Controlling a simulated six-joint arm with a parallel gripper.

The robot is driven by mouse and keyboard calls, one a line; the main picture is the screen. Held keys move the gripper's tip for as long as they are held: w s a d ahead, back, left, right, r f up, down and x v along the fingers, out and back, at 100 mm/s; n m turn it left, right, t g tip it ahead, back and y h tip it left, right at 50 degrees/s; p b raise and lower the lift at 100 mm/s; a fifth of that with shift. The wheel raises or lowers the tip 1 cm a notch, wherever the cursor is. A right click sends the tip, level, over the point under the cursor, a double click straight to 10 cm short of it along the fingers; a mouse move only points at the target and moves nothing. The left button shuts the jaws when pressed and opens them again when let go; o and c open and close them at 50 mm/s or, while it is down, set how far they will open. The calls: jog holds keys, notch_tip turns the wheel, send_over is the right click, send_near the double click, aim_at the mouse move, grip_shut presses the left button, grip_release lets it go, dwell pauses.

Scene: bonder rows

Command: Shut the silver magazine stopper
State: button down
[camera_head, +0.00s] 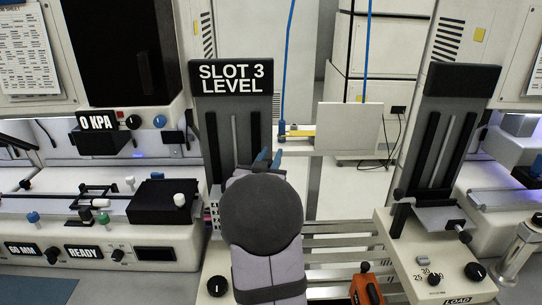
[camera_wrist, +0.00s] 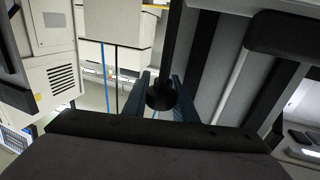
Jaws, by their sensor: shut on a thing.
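My gripper (camera_head: 268,160) is in front of the left elevator column, under the sign "SLOT 3 LEVEL". Its blue fingers are partly hidden behind my wrist in the head view. In the wrist view, the fingers (camera_wrist: 160,97) are shut on a round black knob (camera_wrist: 160,96), one on each side of it. My arm covers the knob and the parts around it in the head view. I cannot make out the silver magazine stopper itself, or tell whether it is open or shut.
The left column (camera_head: 211,105) stands close behind my gripper. A similar column (camera_head: 438,130) stands at the right, with a silver plate (camera_head: 436,218) and black knobs at its foot. Metal rails (camera_head: 340,241) run between them. An orange tool (camera_head: 367,290) lies at the front.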

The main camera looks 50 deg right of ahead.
notch_tip(320, 180, down, 6)
jog(key=b, duration=0.4)
jog(key=shift+b, duration=0.3)
jog(key=c, duration=1.4)
grip_release()
jog(key=shift+c, duration=0.2)
jog(key=shift+b+v, duration=1.1)
jog(key=shift+v, duration=2.65)
